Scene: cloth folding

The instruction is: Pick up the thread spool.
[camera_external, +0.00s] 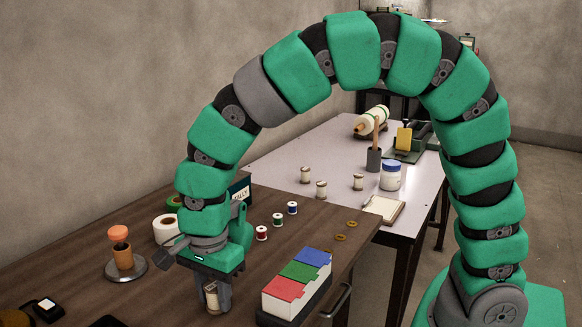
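A cream thread spool (212,299) with pale ends is upright at the front of the brown wooden table (110,258). My gripper (217,294) points straight down at the spool, with its grey fingers at the spool's sides. I cannot tell whether the fingers press on it or whether its base touches the table. Small red (261,233), green (277,220) and blue (292,208) spools stand behind. Similar cream spools stand on the pale table, at its left (305,175), front (321,189) and middle (358,182).
A box with red, green and blue lids (299,277) stands close right of my gripper. A stamp-like tool on a round metal base (124,262) and a white roll (166,229) stand to the left. Two brass rings (346,231) lie near the right edge.

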